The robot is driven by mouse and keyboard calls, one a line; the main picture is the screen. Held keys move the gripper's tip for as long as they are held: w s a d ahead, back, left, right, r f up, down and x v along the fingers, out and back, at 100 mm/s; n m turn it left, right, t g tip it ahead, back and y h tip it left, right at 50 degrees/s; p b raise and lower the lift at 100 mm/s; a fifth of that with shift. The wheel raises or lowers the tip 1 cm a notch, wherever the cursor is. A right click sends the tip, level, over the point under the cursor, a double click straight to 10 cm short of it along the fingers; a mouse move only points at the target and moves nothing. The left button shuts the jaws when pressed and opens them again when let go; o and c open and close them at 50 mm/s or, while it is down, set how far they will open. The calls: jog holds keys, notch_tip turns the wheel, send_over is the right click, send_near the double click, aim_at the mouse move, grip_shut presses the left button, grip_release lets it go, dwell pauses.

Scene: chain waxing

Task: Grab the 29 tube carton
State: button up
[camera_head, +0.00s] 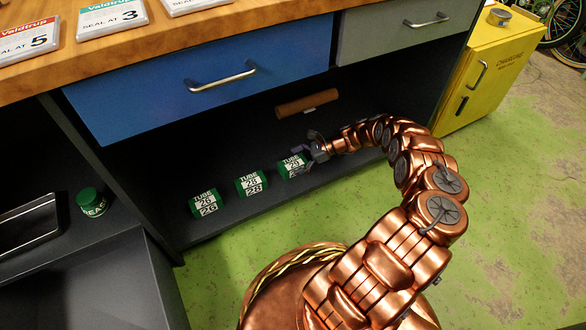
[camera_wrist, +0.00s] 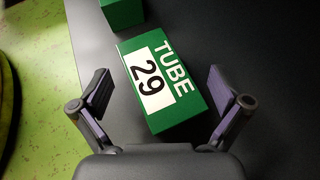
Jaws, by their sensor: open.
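The 29 tube carton (camera_wrist: 163,82) is a green box with a white label reading TUBE 29. In the wrist view it lies between the two fingers of my open gripper (camera_wrist: 163,98), a little ahead of the palm, and neither finger visibly touches it. In the head view the carton (camera_head: 291,166) is the rightmost of three green cartons on the dark shelf under the blue drawer. My gripper (camera_head: 308,157) is at its right side there and hides part of its label.
The 28 carton (camera_head: 251,183) and the 26 carton (camera_head: 206,202) stand in a row to the left. A brown roll (camera_head: 307,103) lies behind. The blue drawer (camera_head: 210,75) overhangs the shelf. A green jar (camera_head: 91,203) stands further left, and a yellow cabinet (camera_head: 480,75) at right.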

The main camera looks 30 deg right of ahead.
jog(key=c, duration=1.6)
jog(key=shift+r, duration=0.1)
